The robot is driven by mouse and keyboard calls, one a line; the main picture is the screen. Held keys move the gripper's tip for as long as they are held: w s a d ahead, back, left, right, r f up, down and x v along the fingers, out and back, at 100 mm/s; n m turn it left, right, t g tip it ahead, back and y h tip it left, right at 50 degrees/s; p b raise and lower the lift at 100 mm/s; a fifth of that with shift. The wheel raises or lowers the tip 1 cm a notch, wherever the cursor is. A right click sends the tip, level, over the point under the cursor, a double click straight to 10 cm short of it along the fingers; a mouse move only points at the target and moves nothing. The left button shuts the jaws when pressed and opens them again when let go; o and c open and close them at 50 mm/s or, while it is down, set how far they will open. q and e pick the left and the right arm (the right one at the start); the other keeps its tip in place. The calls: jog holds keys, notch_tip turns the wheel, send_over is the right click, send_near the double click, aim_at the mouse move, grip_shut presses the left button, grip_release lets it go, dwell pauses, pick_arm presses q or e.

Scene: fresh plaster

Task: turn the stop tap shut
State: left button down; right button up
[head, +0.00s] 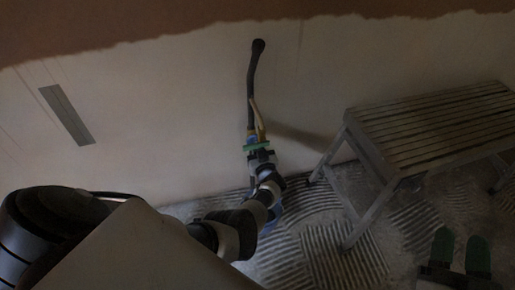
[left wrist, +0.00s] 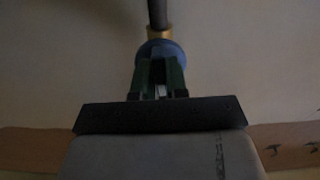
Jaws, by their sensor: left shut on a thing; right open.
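In the left wrist view, the fingers of my left gripper (left wrist: 160,72) are shut on the blue handle (left wrist: 163,49), below the brass body (left wrist: 158,34) and dark pipe (left wrist: 157,12). The fingers hide part of the handle, and its turn position cannot be told. My right gripper (head: 461,254) is open and empty at the lower right.
A slatted bench (head: 430,125) stands on the right by the wall, to the right of the tap. The floor (head: 320,235) has ridged patches. A grey plate (head: 67,115) is on the wall at left. The floor between arm and bench is clear.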

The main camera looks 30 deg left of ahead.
pick_arm(q)
jog(key=shift+m, duration=0.3)
jog(key=c, duration=1.1)
grip_release()
jog(key=shift+c, duration=0.2)
